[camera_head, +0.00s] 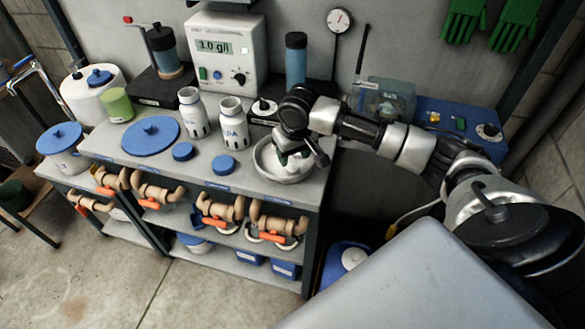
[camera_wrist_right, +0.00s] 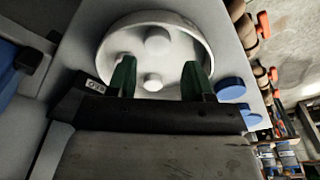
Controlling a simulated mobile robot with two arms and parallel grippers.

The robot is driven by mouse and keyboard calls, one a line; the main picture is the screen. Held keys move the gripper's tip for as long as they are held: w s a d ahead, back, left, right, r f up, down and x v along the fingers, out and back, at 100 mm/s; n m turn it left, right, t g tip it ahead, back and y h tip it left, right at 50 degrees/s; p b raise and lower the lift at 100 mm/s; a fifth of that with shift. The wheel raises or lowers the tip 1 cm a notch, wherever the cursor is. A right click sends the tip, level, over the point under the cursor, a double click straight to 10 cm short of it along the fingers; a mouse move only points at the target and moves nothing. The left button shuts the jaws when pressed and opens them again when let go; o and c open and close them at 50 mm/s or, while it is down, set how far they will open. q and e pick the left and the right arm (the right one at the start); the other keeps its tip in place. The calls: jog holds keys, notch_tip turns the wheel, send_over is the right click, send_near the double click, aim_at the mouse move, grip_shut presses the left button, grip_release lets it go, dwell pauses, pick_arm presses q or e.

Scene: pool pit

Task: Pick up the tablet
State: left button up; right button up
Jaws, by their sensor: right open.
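A round whitish dish (camera_head: 262,165) stands at the right end of the grey bench top. In the right wrist view the dish (camera_wrist_right: 106,52) holds two white round tablets. One tablet (camera_wrist_right: 158,40) lies farther in, and a smaller-looking one (camera_wrist_right: 152,82) lies nearer to me, between the green fingers. My right gripper (camera_head: 297,158) reaches down over the dish. Its fingers are apart in the wrist view (camera_wrist_right: 158,68), with nothing clamped between them. In the head view the gripper hides much of the dish's contents. My left gripper is not in view.
Two white bottles (camera_head: 231,123) and blue lids (camera_head: 151,135) stand left of the dish. Pipes with orange valve handles (camera_head: 223,207) run below the bench's front edge.

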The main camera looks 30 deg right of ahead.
aim_at(293, 167)
jog(key=shift+w+d+f+p, duration=0.1)
jog(key=shift+f+p, duration=0.05)
jog(key=shift+f, duration=0.75)
jog(key=shift+w+d+f+p, duration=0.1)
jog(key=shift+w+f+p, duration=0.1)
jog(key=shift+f, duration=0.7)
jog(key=shift+w+f+p, duration=0.1)
jog(key=shift+f+p, duration=0.05)
jog(key=shift+f, duration=0.75)
jog(key=c, duration=0.7)
